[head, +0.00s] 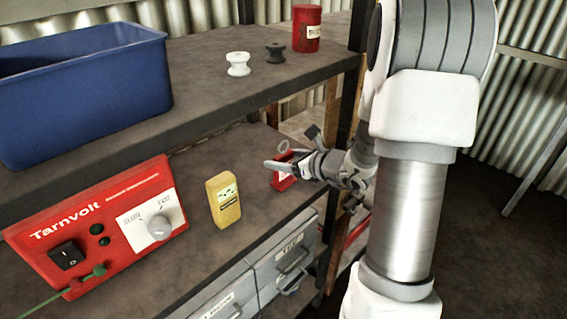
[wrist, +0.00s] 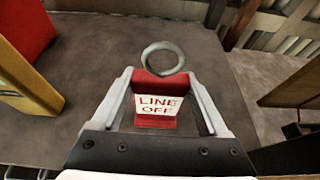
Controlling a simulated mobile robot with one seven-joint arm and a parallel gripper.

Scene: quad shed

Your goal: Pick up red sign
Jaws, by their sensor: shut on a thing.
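In the head view the red sign (head: 283,178) shows at the right end of the middle shelf, partly hidden by my gripper (head: 286,167). The ring stands up above it. I cannot tell whether the sign still touches the shelf.
On the middle shelf (head: 262,222) stand a yellow device (head: 223,200) and a red Tarnvolt box (head: 110,228) to the left. The upper shelf holds a blue bin (head: 90,95), a white insulator (head: 238,64), a dark insulator (head: 275,53) and a red can (head: 306,28). Grey drawers (head: 285,262) are below.

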